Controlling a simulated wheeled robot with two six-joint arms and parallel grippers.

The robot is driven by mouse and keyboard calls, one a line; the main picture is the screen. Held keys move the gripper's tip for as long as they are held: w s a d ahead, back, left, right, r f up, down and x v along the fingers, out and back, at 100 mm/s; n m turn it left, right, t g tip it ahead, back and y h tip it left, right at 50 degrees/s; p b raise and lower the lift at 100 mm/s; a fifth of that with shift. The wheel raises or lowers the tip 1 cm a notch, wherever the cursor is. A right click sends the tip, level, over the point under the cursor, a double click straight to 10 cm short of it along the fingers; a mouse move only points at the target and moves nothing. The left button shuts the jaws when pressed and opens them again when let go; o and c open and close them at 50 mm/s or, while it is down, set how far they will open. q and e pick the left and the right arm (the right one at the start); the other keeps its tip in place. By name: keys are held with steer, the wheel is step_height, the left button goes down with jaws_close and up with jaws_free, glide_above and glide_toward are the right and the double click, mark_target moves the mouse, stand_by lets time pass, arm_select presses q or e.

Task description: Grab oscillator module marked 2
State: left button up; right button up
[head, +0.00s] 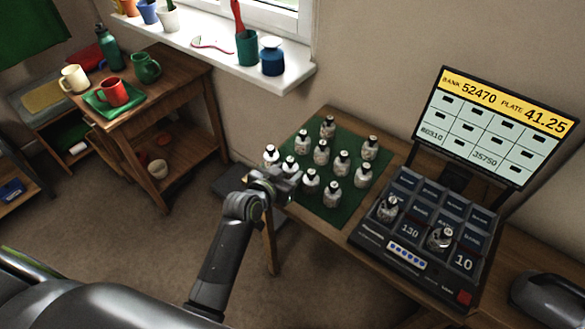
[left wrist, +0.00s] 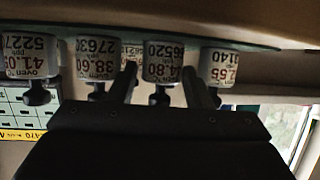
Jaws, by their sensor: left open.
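Several small white-and-grey oscillator modules with black knobs stand on a green mat (head: 337,208); one is the module at the mat's near edge (head: 310,181). Head-view labels are too small to read. My left gripper (head: 288,184) is open and empty at the mat's near-left edge, close to the nearest modules. In the inverted left wrist view, its fingers (left wrist: 163,82) stand either side of a module (left wrist: 163,62) labelled about 56520 and 34.80; whether they reach around it is unclear. Another (left wrist: 97,60) reads about 27630 and 38.60. I cannot pick out a mark 2. My right gripper is not in view.
A black console (head: 408,232) right of the mat has square bays, two holding modules (head: 440,238). Its screen (head: 494,124) reads BANK 52470, PLATE 41.25. A wooden side table (head: 165,85) with mugs stands left. A windowsill (head: 205,50) holds pots above.

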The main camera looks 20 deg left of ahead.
arm_select(q)
steer(key=shift+x, duration=1.05)
steer(key=shift+w+f, duration=0.15)
steer(key=shift+f, duration=0.05)
steer(key=shift+w, duration=0.1)
steer(key=shift+c, duration=0.5)
steer(key=c, duration=0.6)
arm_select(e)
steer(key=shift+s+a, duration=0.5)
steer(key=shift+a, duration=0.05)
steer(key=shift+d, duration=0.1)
